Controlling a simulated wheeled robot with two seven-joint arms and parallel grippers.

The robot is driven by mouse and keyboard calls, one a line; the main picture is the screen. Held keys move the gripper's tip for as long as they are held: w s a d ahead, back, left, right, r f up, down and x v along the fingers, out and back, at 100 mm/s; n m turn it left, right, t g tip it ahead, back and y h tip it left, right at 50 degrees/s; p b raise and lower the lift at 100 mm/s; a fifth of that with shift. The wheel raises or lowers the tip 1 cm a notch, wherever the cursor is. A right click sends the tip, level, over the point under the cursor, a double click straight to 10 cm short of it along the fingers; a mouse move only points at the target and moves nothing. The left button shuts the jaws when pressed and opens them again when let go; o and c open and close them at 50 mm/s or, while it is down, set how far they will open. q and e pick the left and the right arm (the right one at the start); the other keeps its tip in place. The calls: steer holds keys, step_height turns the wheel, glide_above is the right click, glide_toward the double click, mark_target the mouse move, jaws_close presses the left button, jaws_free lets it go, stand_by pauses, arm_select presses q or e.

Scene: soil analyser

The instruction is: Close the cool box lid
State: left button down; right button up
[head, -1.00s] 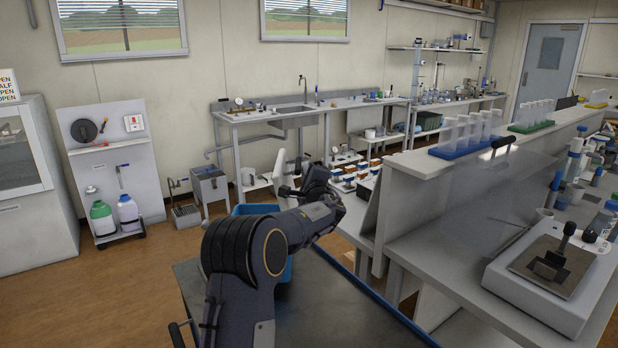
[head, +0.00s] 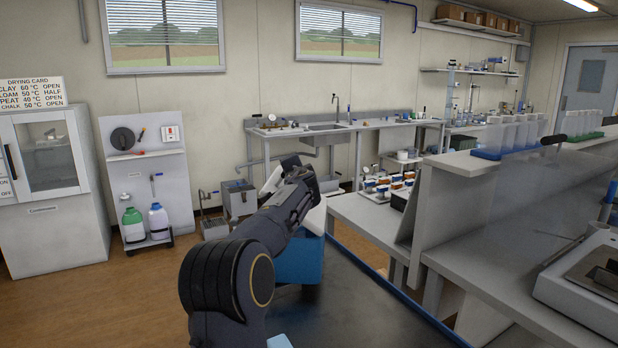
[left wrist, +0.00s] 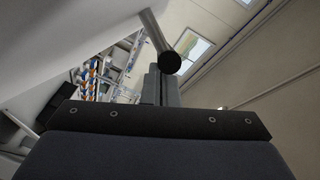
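The cool box is a blue box (head: 302,262) in the middle of the head view, at the far end of the dark surface, mostly hidden behind my left arm. Pale parts show beside my wrist, one to its left (head: 271,179) and one to its right (head: 316,218); I cannot tell which belong to the lid. My left gripper reaches over the box, its fingers hidden in the head view. In the left wrist view its fingers (left wrist: 161,86) look together, with nothing visible between them. A grey bar with a dark round end (left wrist: 171,62) is close to the tips. My right gripper is out of view.
A dark flat top (head: 345,305) with a blue edge lies in front. A grey bench (head: 395,225) with a clear screen stands on the right. A drying cabinet (head: 50,190) and a bottle stand (head: 148,180) are at the left. The floor between is open.

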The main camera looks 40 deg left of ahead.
mark_target(278, 188)
arm_select(q)
steer(key=s+a+f+n, duration=0.1)
steer(key=s+a+f+n+h+b, duration=0.1)
steer(key=a+f+n, duration=0.1)
steer(key=s+a+f+n+b, duration=0.1)
steer(key=s+f, duration=0.1)
steer(key=shift+a+f, duration=0.15)
steer(key=shift+a, duration=0.2)
steer(key=shift+s+a+f+n+h+b, duration=0.1)
steer(key=shift+a+f+n+h+b, duration=0.1)
steer(key=shift+f+n+h+b, duration=0.15)
steer(key=shift+s+a+f+b, duration=0.15)
steer(key=shift+a+f+b, duration=0.05)
steer(key=shift+f, duration=0.25)
steer(key=shift+s+a+f+b, duration=0.15)
steer(key=shift+f+b, duration=0.05)
steer(key=shift+f, duration=0.2)
